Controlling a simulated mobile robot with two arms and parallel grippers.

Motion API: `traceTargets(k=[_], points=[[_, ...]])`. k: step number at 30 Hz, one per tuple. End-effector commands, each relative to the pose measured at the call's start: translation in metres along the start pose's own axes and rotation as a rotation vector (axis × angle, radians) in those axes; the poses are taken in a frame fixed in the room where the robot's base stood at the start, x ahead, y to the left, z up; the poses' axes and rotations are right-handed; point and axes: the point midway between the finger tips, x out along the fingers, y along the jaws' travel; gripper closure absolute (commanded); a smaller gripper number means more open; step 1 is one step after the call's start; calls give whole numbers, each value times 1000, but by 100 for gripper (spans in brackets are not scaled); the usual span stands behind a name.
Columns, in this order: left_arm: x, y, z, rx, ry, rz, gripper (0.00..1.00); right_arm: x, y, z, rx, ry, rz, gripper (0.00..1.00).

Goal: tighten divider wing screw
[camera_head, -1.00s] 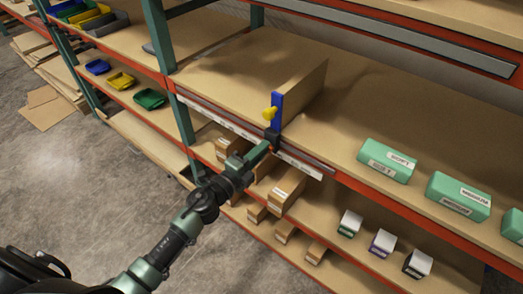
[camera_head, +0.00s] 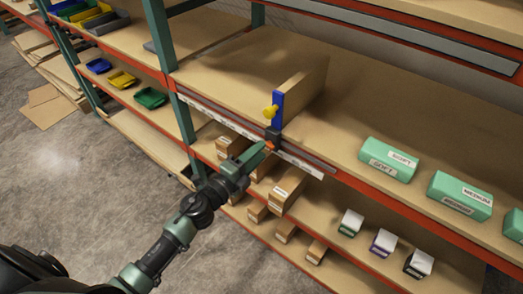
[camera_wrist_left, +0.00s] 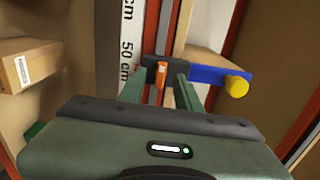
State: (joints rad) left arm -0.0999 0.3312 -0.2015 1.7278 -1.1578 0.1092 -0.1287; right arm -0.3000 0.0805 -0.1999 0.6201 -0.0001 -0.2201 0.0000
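The divider is an upright wooden panel (camera_head: 304,92) with a blue bracket (camera_head: 277,110) and a yellow knob (camera_head: 270,112). Its black clamp (camera_head: 272,134) sits on the shelf's front rail. A small orange wing screw (camera_head: 269,147) sticks out below the clamp; it also shows in the left wrist view (camera_wrist_left: 160,88). My left gripper (camera_head: 262,152) is at the clamp. In the left wrist view its two fingers (camera_wrist_left: 160,94) stand apart on either side of the orange wing, with gaps visible. My right gripper is out of view.
A centimetre scale strip (camera_wrist_left: 128,40) runs along the shelf front. Cardboard boxes (camera_head: 286,190) stand on the shelf below. Green boxes labelled soft (camera_head: 388,158) and medium (camera_head: 459,196) stand to the right on the divider's shelf. The shelf between divider and boxes is clear.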

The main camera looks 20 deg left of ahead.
Motion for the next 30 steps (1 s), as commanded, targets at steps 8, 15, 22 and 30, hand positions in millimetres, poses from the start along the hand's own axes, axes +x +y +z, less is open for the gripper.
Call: traceTargets(k=[8, 15, 22, 30], points=[[-47, 4, 0, -1, -1, 3, 66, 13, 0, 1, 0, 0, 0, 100], [-59, 1, 0, 0, 0, 1, 66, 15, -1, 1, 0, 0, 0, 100], [-59, 0, 0, 0, 0, 1, 66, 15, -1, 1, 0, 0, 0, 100], [-59, 7, 2, -16, -8, 12, 66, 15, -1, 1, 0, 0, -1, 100]])
